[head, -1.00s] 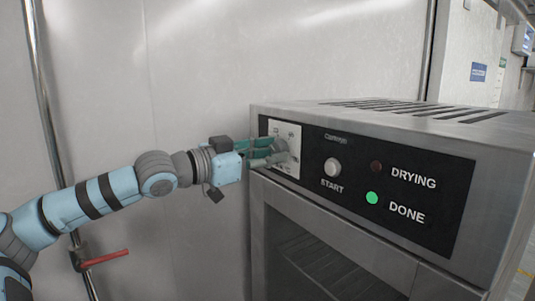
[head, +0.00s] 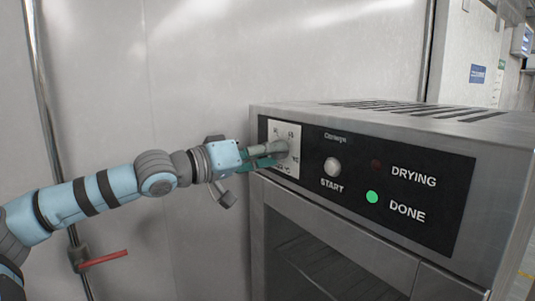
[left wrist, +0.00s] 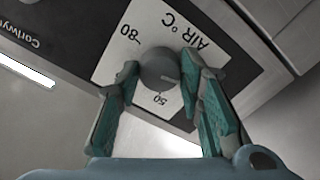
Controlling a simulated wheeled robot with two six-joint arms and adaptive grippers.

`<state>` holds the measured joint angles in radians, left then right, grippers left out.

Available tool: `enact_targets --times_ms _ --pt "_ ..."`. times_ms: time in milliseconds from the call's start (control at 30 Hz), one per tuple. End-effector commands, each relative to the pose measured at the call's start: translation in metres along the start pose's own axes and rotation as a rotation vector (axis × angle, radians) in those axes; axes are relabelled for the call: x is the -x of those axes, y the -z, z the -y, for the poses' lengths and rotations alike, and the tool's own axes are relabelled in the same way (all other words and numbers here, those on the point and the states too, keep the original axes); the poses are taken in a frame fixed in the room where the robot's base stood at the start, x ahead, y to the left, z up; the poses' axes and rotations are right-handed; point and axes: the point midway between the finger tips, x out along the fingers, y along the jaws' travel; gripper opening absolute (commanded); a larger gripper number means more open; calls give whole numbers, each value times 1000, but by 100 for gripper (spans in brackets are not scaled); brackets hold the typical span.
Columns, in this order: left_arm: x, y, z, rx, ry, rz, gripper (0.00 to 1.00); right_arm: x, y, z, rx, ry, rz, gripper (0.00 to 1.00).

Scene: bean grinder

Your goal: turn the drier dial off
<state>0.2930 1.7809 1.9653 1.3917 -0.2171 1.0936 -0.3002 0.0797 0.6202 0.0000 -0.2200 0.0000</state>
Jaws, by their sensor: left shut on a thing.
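The drier (head: 345,215) is a metal box with a black front panel. Its dial (left wrist: 160,68) is a round grey knob on a white plate (left wrist: 128,52) marked "AIR °C", with 80 and 50 readable. In the head view the plate (head: 293,133) is at the panel's left end, and my gripper partly hides the dial. My left gripper (left wrist: 158,80) has its green fingers on either side of the dial and is shut on it. In the head view the left gripper (head: 268,153) reaches the dial from the left. My right gripper is not in view.
A START button (head: 332,167), an unlit DRYING lamp (head: 376,165) and a lit green DONE lamp (head: 372,197) are right of the dial. A pipe with a red valve handle (head: 104,258) runs along the wall near my left arm.

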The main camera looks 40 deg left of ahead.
Motion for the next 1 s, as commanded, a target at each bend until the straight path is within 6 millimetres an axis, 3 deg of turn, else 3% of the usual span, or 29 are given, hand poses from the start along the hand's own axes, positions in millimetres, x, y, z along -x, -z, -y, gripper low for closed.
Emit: enact_targets --times_ms 667,700,800,1000 --pt "0 3 -1 70 -4 -6 6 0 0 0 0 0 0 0" --pt "0 3 -1 69 -4 -6 39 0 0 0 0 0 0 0" --pt "0 2 -1 69 -3 -5 54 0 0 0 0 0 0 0" --pt "0 1 0 70 -2 -3 54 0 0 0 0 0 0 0"
